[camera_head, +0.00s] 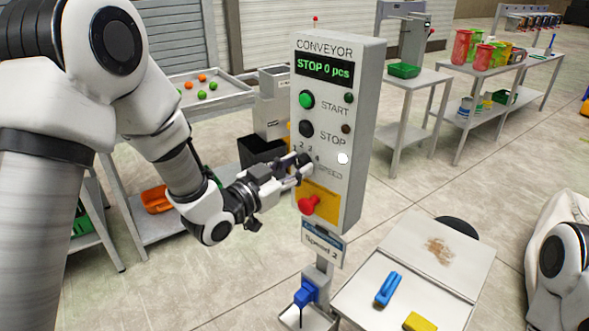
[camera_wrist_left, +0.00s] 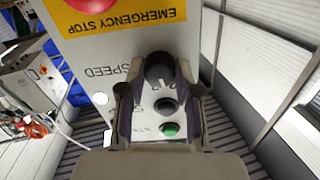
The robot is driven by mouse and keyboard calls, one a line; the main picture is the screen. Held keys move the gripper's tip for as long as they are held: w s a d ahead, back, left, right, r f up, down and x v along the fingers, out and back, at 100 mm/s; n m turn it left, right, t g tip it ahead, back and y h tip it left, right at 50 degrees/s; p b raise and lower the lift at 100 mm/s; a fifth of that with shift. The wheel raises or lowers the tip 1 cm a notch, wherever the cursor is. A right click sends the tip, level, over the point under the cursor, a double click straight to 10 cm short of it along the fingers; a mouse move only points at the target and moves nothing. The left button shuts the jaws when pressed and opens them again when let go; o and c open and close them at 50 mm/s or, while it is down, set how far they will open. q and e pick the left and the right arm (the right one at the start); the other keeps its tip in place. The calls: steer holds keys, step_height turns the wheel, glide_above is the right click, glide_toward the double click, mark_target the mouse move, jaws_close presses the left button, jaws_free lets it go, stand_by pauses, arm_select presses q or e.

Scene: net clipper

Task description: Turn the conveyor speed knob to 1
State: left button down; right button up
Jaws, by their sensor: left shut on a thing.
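The conveyor control panel (camera_head: 362,130) stands upright in front of me, its display (camera_head: 323,70) reading "STOP 0 pcs". The dark speed knob (camera_head: 304,159) sits below the STOP button, with small numbers above it and the label SPEED beside it. My left gripper (camera_head: 299,170) is shut on the knob from the front. In the left wrist view the knob (camera_wrist_left: 160,68) stands between the two fingers. The fingers hide part of the number scale, and I cannot tell which number the knob points to. My right gripper is out of view.
A red emergency stop button (camera_head: 310,205) on a yellow plate is just below the gripper. The green START button (camera_head: 307,100) and black STOP button (camera_head: 306,129) are above. A sign reading "Speed 2" (camera_head: 323,242) hangs under the panel. A table (camera_head: 440,300) stands lower right.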

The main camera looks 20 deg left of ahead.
arm_select(q)
steer(key=n, duration=0.4)
steer(key=shift+r+n, duration=0.1)
steer(key=shift+n, duration=0.2)
steer(key=n, duration=0.5)
stand_by(0.4)
steer(key=c, duration=0.8)
jaws_free()
steer(key=v, duration=0.7)
steer(key=shift+s+a, duration=0.15)
steer(key=shift+s, duration=0.05)
